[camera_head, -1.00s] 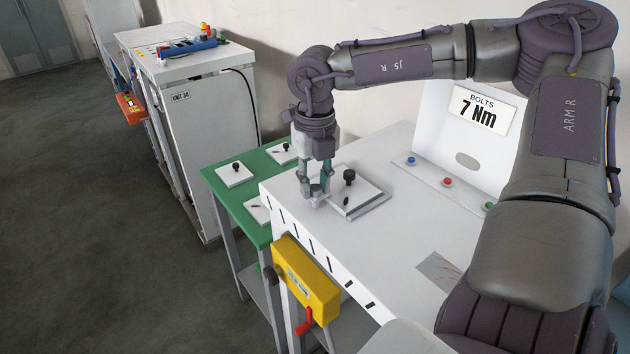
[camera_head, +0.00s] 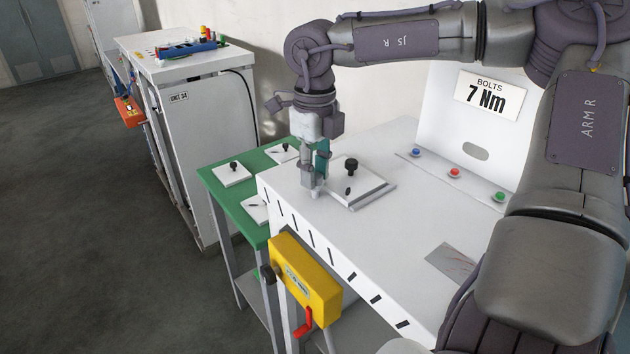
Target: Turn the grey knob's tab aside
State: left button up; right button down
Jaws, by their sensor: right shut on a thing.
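A white square plate (camera_head: 372,186) with a black knob (camera_head: 351,168) and a dark oval slot (camera_head: 347,191) lies on the white bench. My right gripper (camera_head: 315,187) points down at the plate's left edge. It is shut on the small grey knob there, which its fingers mostly hide. The knob's tab is too small and too covered for me to tell its direction. My left gripper is not in view.
A green table (camera_head: 222,196) with several small white plates stands left of the bench. A yellow box (camera_head: 305,281) with a red crank (camera_head: 303,323) hangs on the bench's front. Coloured buttons line the back, below a 7 Nm sign (camera_head: 487,97).

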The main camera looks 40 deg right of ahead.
jog(key=n+b, duration=0.1)
jog(key=n, duration=0.2)
jog(key=shift+f, duration=0.1)
jog(key=n+b, duration=0.1)
jog(key=n, duration=0.1)
jog(key=shift+n, duration=0.3)
jog(key=n, duration=0.3)
jog(key=shift+n, duration=0.3)
jog(key=shift+n+b, duration=0.3)
jog(key=shift+n, duration=1.2)
jog(key=c, duration=0.9)
grip_release()
jog(key=shift+r, duration=0.25)
notch_tip(320, 180, up, 12)
